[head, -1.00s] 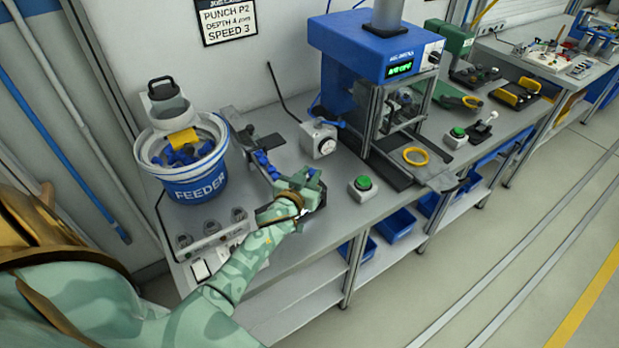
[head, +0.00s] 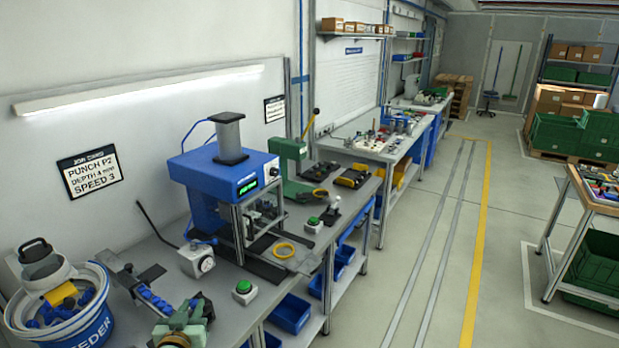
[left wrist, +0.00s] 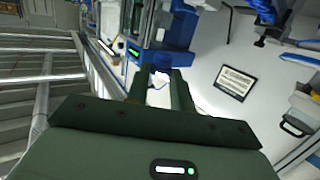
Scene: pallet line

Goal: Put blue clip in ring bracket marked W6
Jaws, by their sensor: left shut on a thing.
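My left gripper (head: 186,318) is at the bottom of the head view, above the bench, beside the end of a feeder rail. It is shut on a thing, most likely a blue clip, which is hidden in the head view. Several blue clips (head: 152,299) lie in a row on the rail, and more lie in the feeder bucket (head: 85,328). I cannot make out a ring bracket marked W6. My right gripper is not in view.
Farther benches stand behind, with open floor (head: 420,240) to the right.

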